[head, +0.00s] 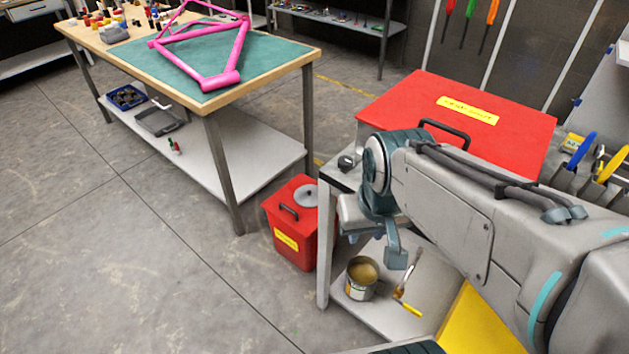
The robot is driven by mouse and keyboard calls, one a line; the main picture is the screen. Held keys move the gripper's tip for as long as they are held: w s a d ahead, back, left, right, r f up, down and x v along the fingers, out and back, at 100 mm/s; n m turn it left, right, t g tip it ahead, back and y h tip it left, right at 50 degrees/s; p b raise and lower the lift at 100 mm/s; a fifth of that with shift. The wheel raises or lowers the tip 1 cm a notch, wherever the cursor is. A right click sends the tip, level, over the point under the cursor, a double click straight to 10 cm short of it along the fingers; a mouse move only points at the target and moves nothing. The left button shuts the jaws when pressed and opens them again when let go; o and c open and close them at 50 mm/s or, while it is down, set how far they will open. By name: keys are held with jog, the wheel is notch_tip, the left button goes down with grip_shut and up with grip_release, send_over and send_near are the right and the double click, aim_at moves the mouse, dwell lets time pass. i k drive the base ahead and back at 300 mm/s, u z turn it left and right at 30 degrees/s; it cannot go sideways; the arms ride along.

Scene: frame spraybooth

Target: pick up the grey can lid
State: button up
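A grey round can lid (306,195) with a small raised middle lies flat on top of the red bin (296,238), at the right of the bin's top beside its black handle. My gripper (391,254) hangs to the right of the bin and lower in the picture, apart from the lid. It is over the grey cart's lower shelf, near an open can (361,276). One finger shows clearly; the other is mostly hidden, so I cannot tell how wide the gripper is. I see nothing held in it.
A large red box (455,112) with a black handle stands on the cart behind my arm. A brush (407,290) lies on the lower shelf (383,318). A workbench (262,80) with a pink frame (203,50) stands upper left. The floor at left is clear.

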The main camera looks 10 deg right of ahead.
aim_at(305, 195)
jog(key=u, duration=0.45)
jog(key=k, duration=1.05)
jog(key=u, duration=0.9)
jog(key=i, duration=1.8)
jog(key=z, duration=0.5)
jog(key=i, duration=1.3)
jog(key=z, duration=1.7)
jog(key=i, duration=0.85)
jog(key=z, duration=0.8)
